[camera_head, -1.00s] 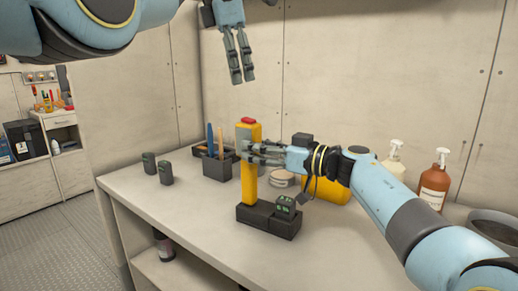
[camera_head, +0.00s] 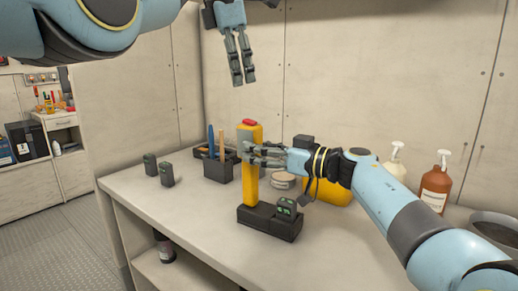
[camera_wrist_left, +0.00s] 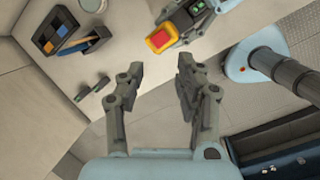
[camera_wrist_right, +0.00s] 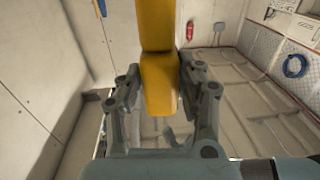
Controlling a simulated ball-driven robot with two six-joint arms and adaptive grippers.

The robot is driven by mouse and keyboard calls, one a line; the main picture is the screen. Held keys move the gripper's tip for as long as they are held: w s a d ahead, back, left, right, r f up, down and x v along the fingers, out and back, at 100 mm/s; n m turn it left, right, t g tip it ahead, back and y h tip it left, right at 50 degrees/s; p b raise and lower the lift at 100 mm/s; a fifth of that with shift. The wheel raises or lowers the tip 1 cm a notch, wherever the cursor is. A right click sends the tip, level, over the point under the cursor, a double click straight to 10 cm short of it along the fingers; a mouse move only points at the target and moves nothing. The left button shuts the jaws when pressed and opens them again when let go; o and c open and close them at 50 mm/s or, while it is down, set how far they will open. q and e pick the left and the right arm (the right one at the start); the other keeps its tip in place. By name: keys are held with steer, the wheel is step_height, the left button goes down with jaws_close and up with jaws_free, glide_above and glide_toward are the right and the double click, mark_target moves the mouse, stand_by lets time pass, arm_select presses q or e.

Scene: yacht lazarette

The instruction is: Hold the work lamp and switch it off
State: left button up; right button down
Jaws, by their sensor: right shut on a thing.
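The work lamp (camera_head: 250,185) is a tall yellow body with a red button (camera_head: 249,122) on top. It stands upright at a black base (camera_head: 268,222) on the bench. My right gripper (camera_head: 250,150) is shut on its upper body from the right; the yellow body also shows between the fingers in the right wrist view (camera_wrist_right: 158,80). My left gripper (camera_head: 243,80) is open and empty, pointing down above and behind the lamp. In the left wrist view, the red button (camera_wrist_left: 159,39) lies ahead of the spread fingers (camera_wrist_left: 160,75).
A dark caddy with tools (camera_head: 217,168) stands left of the lamp. Two small dark blocks (camera_head: 158,170) are further left. Behind my right arm are a yellow container (camera_head: 335,193) and a round tin (camera_head: 283,181). Pump bottles (camera_head: 434,185) stand at right. The front left bench is clear.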

arm_select(q)
steer(key=shift+m, duration=0.6)
steer(key=c, duration=0.4)
steer(key=shift+m, duration=0.9)
jaws_close()
step_height(320, 180, up, 6)
steer(key=d+m+t+y, duration=0.1)
steer(key=d+m, duration=0.1)
steer(key=m, duration=2.2)
steer(key=shift+s+m, duration=0.3)
steer(key=shift+f, duration=0.1)
